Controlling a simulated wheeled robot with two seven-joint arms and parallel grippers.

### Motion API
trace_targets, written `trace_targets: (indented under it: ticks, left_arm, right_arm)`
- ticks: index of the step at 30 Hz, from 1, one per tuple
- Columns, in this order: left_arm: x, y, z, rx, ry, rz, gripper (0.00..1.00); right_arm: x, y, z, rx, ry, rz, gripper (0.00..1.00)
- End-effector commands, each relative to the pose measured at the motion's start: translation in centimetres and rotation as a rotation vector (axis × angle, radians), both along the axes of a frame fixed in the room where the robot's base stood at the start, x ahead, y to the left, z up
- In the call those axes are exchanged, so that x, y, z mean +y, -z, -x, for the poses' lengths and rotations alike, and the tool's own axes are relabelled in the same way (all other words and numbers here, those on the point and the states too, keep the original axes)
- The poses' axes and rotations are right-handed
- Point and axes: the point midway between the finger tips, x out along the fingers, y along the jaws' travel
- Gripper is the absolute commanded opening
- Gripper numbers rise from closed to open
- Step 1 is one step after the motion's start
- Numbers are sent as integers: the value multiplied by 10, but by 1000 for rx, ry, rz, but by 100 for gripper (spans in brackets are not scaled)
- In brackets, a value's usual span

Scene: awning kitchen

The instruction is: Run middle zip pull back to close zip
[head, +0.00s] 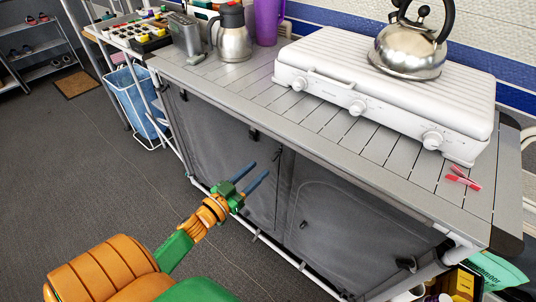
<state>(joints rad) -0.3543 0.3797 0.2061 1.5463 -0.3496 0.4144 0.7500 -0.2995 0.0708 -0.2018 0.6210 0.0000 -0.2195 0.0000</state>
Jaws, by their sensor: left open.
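The grey fabric front (232,150) of the kitchen unit has zipped panels, with a vertical seam between them near the middle. A small dark pull (303,224) shows on the right panel, just right of that seam. I cannot tell for sure which pull is the middle one. My left gripper (259,170) is open, with two blue fingers pointing up and right in front of the left panel, left of the seam. Nothing shows between the fingers. They partly cover the fabric, and I cannot tell whether they touch it. My right gripper is not in view.
The slatted worktop (235,84) carries a white stove (380,90), a kettle (408,48), a steel jug (233,40) and red tongs (463,178). A blue bin (137,100) stands left of the unit. Open grey floor (90,170) lies to the left.

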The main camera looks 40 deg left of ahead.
Motion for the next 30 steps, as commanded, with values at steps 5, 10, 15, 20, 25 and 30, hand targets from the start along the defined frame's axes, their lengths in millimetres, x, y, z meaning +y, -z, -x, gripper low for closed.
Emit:
trace_targets:
  ticks: [5, 10, 15, 20, 25, 30]
  left_arm:
    - [-3, -1, -37, -3, -2, 1, 44]
    - [-4, 1, -59, 2, -3, 1, 44]
    - [-5, 0, -63, 4, -3, 1, 44]
    - [-5, 0, -63, 5, -3, 1, 28]
    - [-5, 0, -63, 5, -3, 1, 0]
    - [-5, 1, -63, 5, -3, 1, 0]
  right_arm:
    - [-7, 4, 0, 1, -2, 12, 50]
    - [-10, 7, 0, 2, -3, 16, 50]
    - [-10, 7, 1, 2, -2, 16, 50]
    - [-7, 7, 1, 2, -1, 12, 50]
    - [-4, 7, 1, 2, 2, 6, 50]
    - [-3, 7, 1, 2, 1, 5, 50]
